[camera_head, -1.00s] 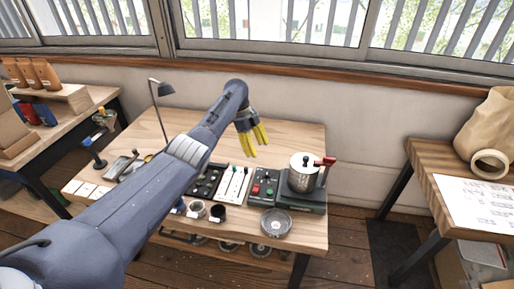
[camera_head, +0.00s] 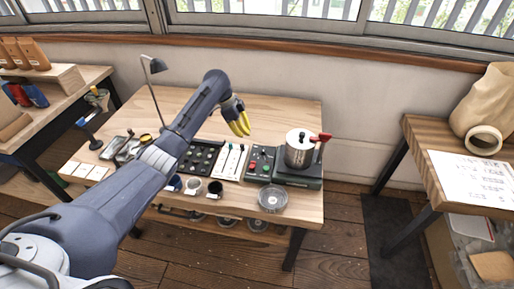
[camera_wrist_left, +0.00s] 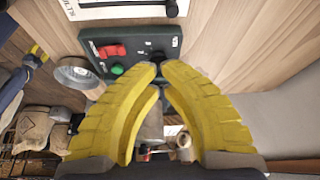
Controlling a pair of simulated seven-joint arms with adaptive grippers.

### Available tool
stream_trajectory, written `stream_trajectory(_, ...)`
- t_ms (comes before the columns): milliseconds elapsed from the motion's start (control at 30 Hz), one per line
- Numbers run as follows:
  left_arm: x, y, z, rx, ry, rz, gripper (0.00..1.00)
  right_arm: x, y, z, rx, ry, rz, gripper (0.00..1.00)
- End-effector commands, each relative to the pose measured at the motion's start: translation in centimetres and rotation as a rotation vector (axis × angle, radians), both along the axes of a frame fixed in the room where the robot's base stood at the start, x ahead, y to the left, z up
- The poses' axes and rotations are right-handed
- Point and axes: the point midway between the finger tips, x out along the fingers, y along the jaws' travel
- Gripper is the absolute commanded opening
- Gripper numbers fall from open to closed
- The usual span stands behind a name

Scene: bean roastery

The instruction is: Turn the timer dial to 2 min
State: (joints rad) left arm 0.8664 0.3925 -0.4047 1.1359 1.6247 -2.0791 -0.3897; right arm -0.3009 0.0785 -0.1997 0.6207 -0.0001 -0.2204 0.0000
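The timer is a dark control box (camera_head: 261,164) on the table. It has a red switch, a green button and a black dial, and also shows in the left wrist view (camera_wrist_left: 97,48). The black dial (camera_wrist_left: 157,57) is at the box's right side, just beyond my fingertips and partly covered by them. My left gripper (camera_head: 243,124) has yellow fingers and hangs above and behind the box in the head view. In the left wrist view its fingertips (camera_wrist_left: 161,70) are close together with a narrow gap. Contact with the dial cannot be told.
A pot with a red handle (camera_head: 300,147) stands on a dark base (camera_head: 299,178) right beside the box. A white panel with sliders (camera_head: 232,161) lies left of it. A round glass dish (camera_head: 272,198) is in front. The back of the table is clear.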

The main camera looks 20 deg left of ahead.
Motion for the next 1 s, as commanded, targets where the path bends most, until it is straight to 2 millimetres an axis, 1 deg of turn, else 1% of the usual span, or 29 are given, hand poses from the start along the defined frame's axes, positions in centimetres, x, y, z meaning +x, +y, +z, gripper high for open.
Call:
stream_trajectory(133, 0.1, -0.2, -0.2, -0.012, 0.02, 0.057, 0.0, 0.0, 0.0, 0.0, 0.0, 0.0, 0.0, 0.44)
stream_trajectory(233, 0.2, -0.5, -0.9, -0.013, 0.023, 0.066, 0.0, 0.0, 0.0, 0.0, 0.0, 0.0, 0.0, 0.44)
stream_trajectory(700, 0.8, -2.8, -7.0, -0.014, 0.025, 0.063, 0.0, 0.0, -0.1, 0.0, -0.001, 0.0, 0.001, 0.44)
stream_trajectory(900, 1.1, -3.4, -8.6, -0.013, 0.024, 0.064, 0.0, 0.0, -0.2, 0.0, -0.002, -0.001, 0.001, 0.44)
stream_trajectory(1000, 1.1, -3.6, -9.1, -0.013, 0.022, 0.063, 0.0, 0.0, -0.2, 0.0, -0.002, -0.001, 0.001, 0.44)
